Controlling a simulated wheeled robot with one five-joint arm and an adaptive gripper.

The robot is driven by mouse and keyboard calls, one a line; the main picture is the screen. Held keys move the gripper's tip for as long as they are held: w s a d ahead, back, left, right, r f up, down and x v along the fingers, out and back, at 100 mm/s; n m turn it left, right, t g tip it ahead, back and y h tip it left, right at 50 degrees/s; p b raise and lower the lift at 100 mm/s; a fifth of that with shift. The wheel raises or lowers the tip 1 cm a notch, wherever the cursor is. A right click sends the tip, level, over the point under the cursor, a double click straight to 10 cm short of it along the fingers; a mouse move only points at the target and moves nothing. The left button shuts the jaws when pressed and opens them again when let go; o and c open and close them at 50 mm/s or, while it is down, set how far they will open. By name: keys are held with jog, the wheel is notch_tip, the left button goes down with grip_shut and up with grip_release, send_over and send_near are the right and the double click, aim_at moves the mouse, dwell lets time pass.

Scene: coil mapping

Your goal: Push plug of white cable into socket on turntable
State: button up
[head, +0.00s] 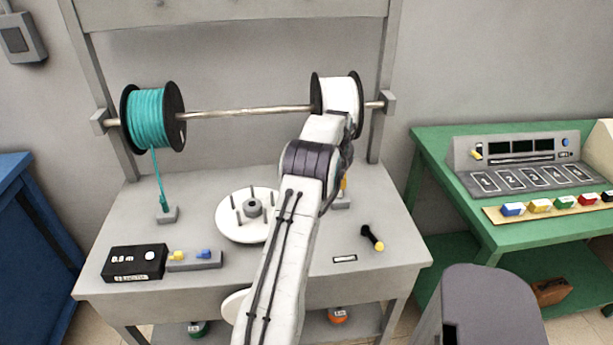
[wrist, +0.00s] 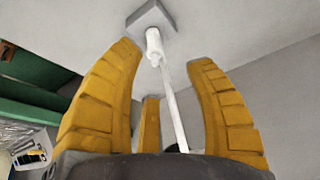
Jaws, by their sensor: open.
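The white plug (wrist: 153,42) sits against a small grey block (wrist: 150,17) in the wrist view, with the white cable (wrist: 172,105) running from it between my fingers. My gripper (wrist: 163,62) is open, its yellow fingers spread around the cable and apart from the plug. In the head view my arm hides most of the gripper; a bit of yellow finger (head: 344,186) shows above the grey block (head: 342,203). The white turntable (head: 230,228) with upright pegs and a grey hub (head: 253,207) is left of my arm, partly covered. Its socket cannot be made out.
The white spool (head: 340,92) and teal spool (head: 148,118) hang on a rod above the bench. A teal cable (head: 158,180) runs down to another grey block (head: 167,214). A black box (head: 135,263) and a black-yellow tool (head: 372,238) lie on the bench.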

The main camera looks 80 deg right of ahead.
jog(key=shift+s+d+f, duration=0.25)
jog(key=shift+s+f, duration=0.1)
jog(key=shift+f, duration=0.4)
jog(key=shift+p+x, duration=0.8)
jog(key=shift+x, duration=2.6)
jog(key=shift+o, duration=0.3)
jog(key=shift+d, duration=0.1)
grip_shut()
jog(key=c, duration=0.8)
grip_release()
jog(key=shift+c, duration=0.2)
grip_shut()
jog(key=shift+r+p, duration=0.7)
jog(key=shift+r, duration=0.75)
jog(key=shift+r+p, duration=1)
jog(key=shift+r, duration=0.65)
